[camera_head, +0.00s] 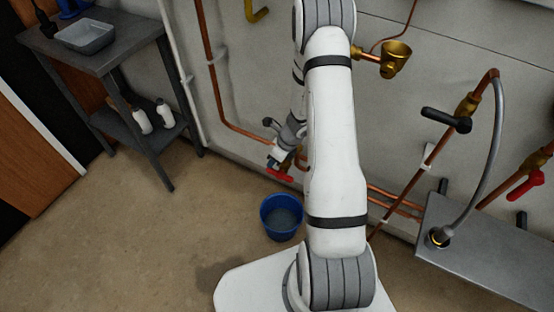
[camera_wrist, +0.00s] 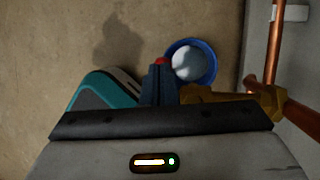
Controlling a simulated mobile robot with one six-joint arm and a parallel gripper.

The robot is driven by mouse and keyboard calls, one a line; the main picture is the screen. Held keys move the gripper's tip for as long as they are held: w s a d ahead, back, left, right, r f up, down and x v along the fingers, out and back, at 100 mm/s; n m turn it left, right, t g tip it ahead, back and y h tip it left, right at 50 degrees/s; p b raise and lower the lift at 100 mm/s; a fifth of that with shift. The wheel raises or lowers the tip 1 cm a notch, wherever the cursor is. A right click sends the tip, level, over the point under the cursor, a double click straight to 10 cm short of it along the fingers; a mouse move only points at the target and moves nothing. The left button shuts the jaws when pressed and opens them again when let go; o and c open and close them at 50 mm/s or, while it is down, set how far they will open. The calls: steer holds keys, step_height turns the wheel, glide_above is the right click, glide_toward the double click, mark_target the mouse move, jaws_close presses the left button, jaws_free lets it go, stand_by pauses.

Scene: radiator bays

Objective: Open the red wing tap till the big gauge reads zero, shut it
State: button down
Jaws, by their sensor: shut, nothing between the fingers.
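The red wing tap (camera_head: 279,174) sits low on the wall pipework, just left of my arm and above the blue bucket (camera_head: 282,217). My gripper (camera_head: 282,160) is right at it, partly hidden by my arm. In the wrist view my gripper (camera_wrist: 160,78) is shut with nothing between its fingers. A small red part of the tap (camera_wrist: 161,61) shows just beyond the fingertips; I cannot tell whether they touch. The tap's brass body (camera_wrist: 235,99) is to the right. The bucket (camera_wrist: 207,55) holds pale water-like content. No gauge dial face is readable in either view.
A brass round fitting (camera_head: 394,60) is on the wall at upper right. A black-handled valve (camera_head: 445,119), another red handle (camera_head: 525,186) and a grey bench (camera_head: 480,245) are at right. Copper pipes (camera_head: 213,80) run along the wall. A workbench (camera_head: 120,40) stands at left; the floor between is clear.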

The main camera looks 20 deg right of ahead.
steer(key=p+v, duration=0.2)
steer(key=v, duration=0.6)
steer(key=s+a+r+n+h+p, duration=0.1)
steer(key=s+a+r+n, duration=0.25)
steer(key=r+n, duration=0.55)
steer(key=s+a+r+n+p, duration=0.2)
steer(key=a+r+n, duration=0.25)
steer(key=r, duration=0.85)
steer(key=s+r+n+h+p, duration=0.2)
steer(key=s+r+n+h, duration=0.1)
steer(key=s+r+n, duration=1)
steer(key=shift+s+r+n+t+p, duration=0.3)
steer(key=shift+s+r+n+t, duration=0.1)
steer(key=shift+r+n, duration=0.05)
steer(key=shift+a, duration=0.1)
